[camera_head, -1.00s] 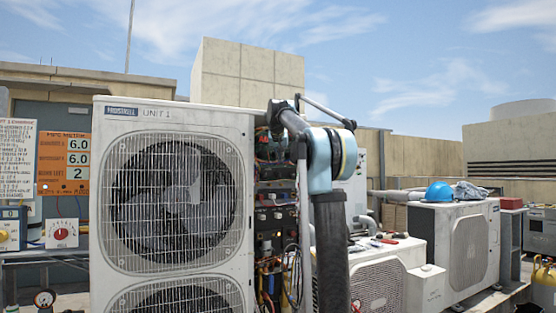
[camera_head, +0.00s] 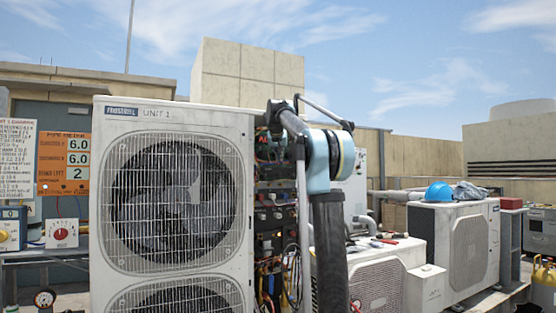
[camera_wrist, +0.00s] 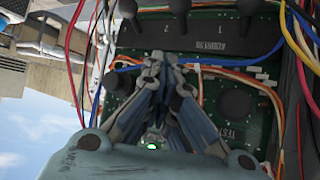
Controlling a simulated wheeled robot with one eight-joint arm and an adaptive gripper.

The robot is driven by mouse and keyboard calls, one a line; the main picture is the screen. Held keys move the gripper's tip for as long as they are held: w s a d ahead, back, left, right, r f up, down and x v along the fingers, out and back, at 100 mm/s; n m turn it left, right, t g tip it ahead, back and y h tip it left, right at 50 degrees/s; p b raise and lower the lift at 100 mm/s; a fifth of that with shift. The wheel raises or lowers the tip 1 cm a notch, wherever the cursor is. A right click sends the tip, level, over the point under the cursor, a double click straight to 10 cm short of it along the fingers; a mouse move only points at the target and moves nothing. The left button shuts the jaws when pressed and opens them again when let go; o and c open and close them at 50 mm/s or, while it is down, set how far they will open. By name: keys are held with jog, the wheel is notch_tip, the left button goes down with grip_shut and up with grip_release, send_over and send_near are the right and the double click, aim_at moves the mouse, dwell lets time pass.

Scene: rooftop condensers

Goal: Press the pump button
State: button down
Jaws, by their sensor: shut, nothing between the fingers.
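In the wrist view, my gripper (camera_wrist: 163,58) is shut and empty, with its fingertips together in front of a green circuit board (camera_wrist: 205,85). Black round buttons or knobs stand on the board: one (camera_wrist: 235,103) right of the fingers, one (camera_wrist: 115,82) left of them, and others along the top edge. I cannot tell which is the pump button, or whether the fingertips touch the board. In the head view, the open electrical panel (camera_head: 276,214) is beside the condenser marked Unit 1; my gripper is hidden there.
Loose coloured wires (camera_wrist: 78,60) hang along both sides of the board in the wrist view. The Unit 1 condenser (camera_head: 175,200) fills the left middle of the head view. Lower condensers (camera_head: 455,245) stand at right, one carrying a blue hard hat (camera_head: 439,191).

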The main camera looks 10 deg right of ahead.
dwell(0.4)
jog(key=shift+s+d, duration=0.1)
jog(key=shift+s, duration=0.35)
jog(key=s+d, duration=0.2)
jog(key=s, duration=0.3)
jog(key=shift+s, duration=0.35)
dwell(0.9)
